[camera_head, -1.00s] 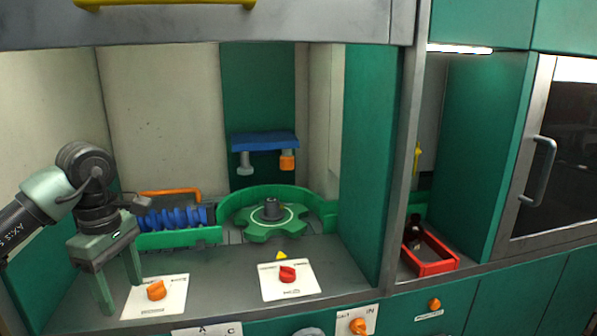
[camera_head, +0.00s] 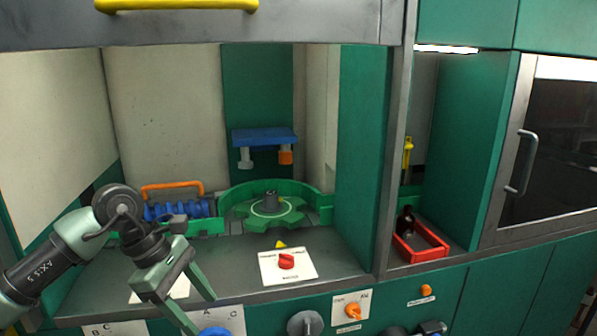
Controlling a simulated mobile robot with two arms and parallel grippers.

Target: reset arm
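My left gripper (camera_head: 201,312) hangs at the lower left, in front of the counter's front edge. Its two fingers are spread apart and nothing shows between them. It partly covers a white dial plate (camera_head: 160,290) on the counter. My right gripper is not in the view. A dark bottle (camera_head: 406,222) stands in a red tray (camera_head: 434,254) in the bay at the right, well away from my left gripper.
A green star wheel (camera_head: 262,215) and a blue screw (camera_head: 180,210) sit at the back of the cabinet. A red knob (camera_head: 286,261) is on the counter. Several knobs line the front panel. A yellow bar (camera_head: 175,4) crosses the top.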

